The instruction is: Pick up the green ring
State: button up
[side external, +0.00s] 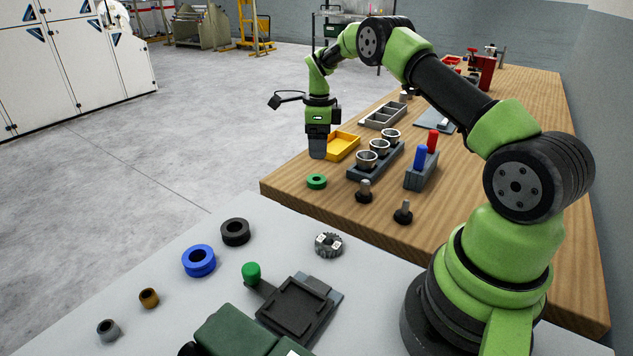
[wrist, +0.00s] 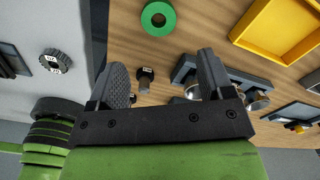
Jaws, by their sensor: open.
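The green ring (side external: 309,182) lies flat on the wooden table near its front left edge. In the wrist view the green ring (wrist: 145,18) is at the top, beyond the gap between my fingertips. My gripper (side external: 317,156) points down and hangs above the table, just above the ring in the side picture and apart from it. In the wrist view my gripper (wrist: 161,62) has its two fingers spread, with nothing held between them.
A yellow tray (side external: 343,155), a dark holder with metal cups (side external: 367,158), bolts (side external: 364,190) and a grey block with blue and red handles (side external: 419,180) stand near the ring. A grey table (side external: 290,230) in front bears blue and black rings, a gear and a fixture.

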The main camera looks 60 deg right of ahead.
aim_at(320, 176)
notch_tip(320, 176, down, 9)
jog(key=shift+s+f, duration=0.15)
jog(key=shift+f, duration=0.05)
jog(key=c, duration=1.1)
